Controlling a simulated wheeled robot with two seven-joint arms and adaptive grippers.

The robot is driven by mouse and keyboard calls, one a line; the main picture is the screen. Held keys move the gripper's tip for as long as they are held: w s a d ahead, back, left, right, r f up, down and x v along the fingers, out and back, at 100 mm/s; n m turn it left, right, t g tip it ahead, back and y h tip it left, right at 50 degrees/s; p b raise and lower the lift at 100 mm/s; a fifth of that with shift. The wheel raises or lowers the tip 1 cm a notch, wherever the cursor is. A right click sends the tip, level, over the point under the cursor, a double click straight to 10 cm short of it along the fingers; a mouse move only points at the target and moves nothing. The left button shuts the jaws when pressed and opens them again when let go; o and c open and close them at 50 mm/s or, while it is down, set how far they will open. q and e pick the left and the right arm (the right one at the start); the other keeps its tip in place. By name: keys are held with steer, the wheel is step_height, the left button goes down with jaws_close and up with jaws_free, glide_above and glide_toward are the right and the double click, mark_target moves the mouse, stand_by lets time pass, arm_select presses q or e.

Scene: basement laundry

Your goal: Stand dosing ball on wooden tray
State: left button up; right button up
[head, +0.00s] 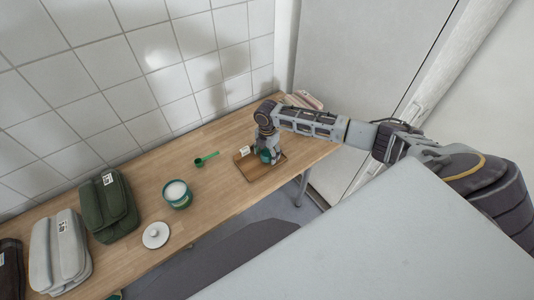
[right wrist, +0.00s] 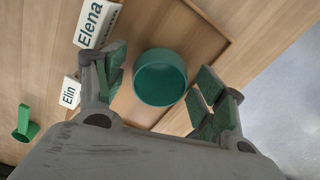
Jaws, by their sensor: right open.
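The dosing ball is a green round cup (right wrist: 160,77) with its open mouth facing up toward the camera in the right wrist view. It stands on the wooden tray (right wrist: 203,42), between my right gripper's fingers with a gap on both sides. In the head view the dosing ball (head: 266,156) shows partly behind the fingers, on the tray (head: 250,173). My right gripper (right wrist: 162,92) is open around it; in the head view the gripper (head: 267,153) is low over the tray. My left gripper is not in view.
White name blocks, "Elena" (right wrist: 97,22) and "Elin" (right wrist: 70,91), lie left of the gripper. A green scoop (head: 206,159), a green tub (head: 177,195), a white lid (head: 156,235) and folded bundles (head: 107,205) sit on the wooden table. Folded cloth (head: 302,100) lies behind my arm.

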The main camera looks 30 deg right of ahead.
steer(key=shift+r, duration=0.6)
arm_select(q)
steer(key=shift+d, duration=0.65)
arm_select(e)
step_height(320, 180, up, 11)
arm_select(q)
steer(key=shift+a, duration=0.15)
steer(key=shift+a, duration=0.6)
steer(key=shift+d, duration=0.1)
